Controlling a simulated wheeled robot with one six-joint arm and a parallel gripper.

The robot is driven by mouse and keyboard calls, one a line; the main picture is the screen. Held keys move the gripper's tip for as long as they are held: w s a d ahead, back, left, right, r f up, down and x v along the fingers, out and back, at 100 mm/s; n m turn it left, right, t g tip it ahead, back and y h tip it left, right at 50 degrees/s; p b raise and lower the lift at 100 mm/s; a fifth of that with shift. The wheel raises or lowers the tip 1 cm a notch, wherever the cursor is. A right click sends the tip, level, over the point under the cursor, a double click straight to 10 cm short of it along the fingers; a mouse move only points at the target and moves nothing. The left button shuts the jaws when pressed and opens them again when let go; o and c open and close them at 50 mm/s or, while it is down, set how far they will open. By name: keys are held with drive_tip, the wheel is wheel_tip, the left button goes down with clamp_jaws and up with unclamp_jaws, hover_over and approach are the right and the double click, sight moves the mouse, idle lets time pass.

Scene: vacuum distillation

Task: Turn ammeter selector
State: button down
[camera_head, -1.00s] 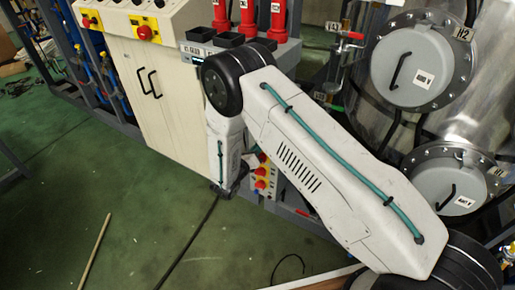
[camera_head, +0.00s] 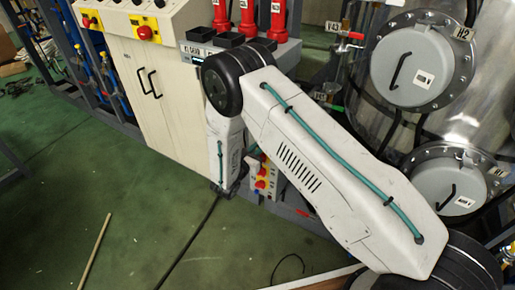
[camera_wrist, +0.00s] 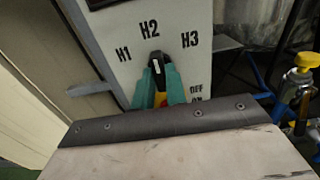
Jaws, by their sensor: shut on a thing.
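The ammeter selector (camera_wrist: 156,64) is a small black knob with a light pointer mark, on a pale panel (camera_wrist: 118,58) marked H1, H2 and H3. Its mark points up, roughly toward H2. My gripper (camera_wrist: 157,78) has its two teal fingers on either side of the knob and is shut on it. Something red and yellow shows between the fingers, mostly hidden. OFF and ON are printed at the panel's lower right. In the head view my arm hides the selector, and the gripper cannot be made out there.
A small box with red and yellow controls (camera_head: 262,178) is beside my forearm. A cream cabinet (camera_head: 150,95) stands at left, and round grey hatches (camera_head: 412,65) are at right. A yellow-topped valve (camera_wrist: 306,61) is right of the panel. Green floor (camera_head: 95,190) is open at left.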

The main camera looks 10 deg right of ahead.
idle(0.4)
drive_tip(key=c, duration=1.4)
unclamp_jaws()
drive_tip(key=shift+c, duration=0.2)
drive_tip(key=v, duration=0.8)
drive_tip(key=shift+w, duration=0.1)
